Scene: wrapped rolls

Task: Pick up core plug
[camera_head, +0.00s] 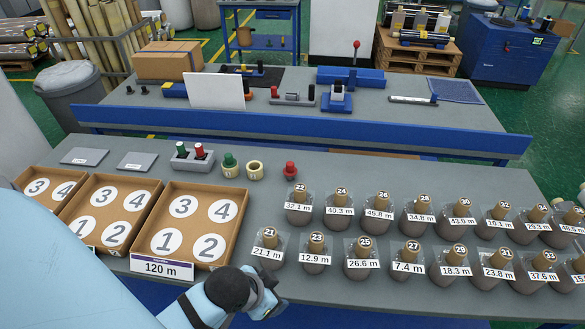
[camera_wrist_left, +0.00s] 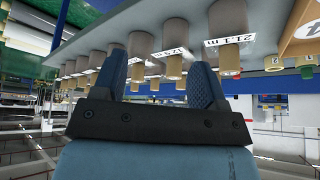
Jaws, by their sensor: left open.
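A red core plug (camera_head: 290,170) stands alone on the grey table, right of a tan core ring (camera_head: 254,170). A green plug (camera_head: 230,165) stands left of that ring, on or in a tan core. A small grey holder (camera_head: 192,158) carries a green plug (camera_head: 181,149) and a red plug (camera_head: 199,150). My left gripper (camera_head: 268,288) is at the table's front edge, well in front of the plugs. In the left wrist view the left gripper (camera_wrist_left: 160,85) has its fingers apart with nothing between them. My right gripper is not in view.
Wrapped rolls with upright tan cores and length labels stand in two rows, the nearest being the 21.1 m roll (camera_head: 268,250). Numbered brown trays (camera_head: 165,215) stand at left with a 120 m sign (camera_head: 162,267). A blue-edged bench (camera_head: 300,125) stands behind. Bare table lies between plugs and trays.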

